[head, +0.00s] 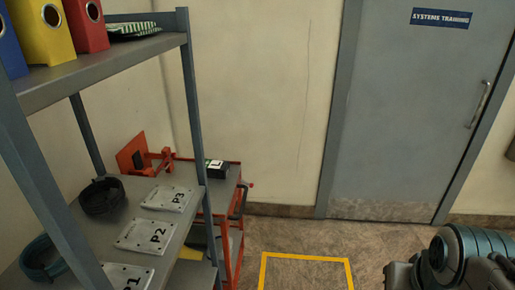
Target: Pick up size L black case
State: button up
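A small black case (216,169) with a white and green label lies on top of a red cart (233,178), beyond the grey shelf. The label is too small to read, so I cannot tell its size mark. Part of my arm shows at the lower right edge, well to the right of the cart. My gripper's fingers are not in view.
The grey shelf (130,62) stands at left. Its lower board holds plates P3 (168,198), P2 (147,235) and P1, a black ring-like item (102,197) and a teal one (42,258). A yellow floor outline (305,257) lies on open floor before a grey door (420,110).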

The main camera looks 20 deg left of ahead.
aim_at(217, 169)
jog(key=z, duration=0.15)
jog(key=i, duration=1.65)
jog(key=u, duration=0.6)
jog(key=i, duration=1.25)
jog(key=u, duration=1.65)
jog(key=i, duration=0.7)
jog(key=u, duration=0.5)
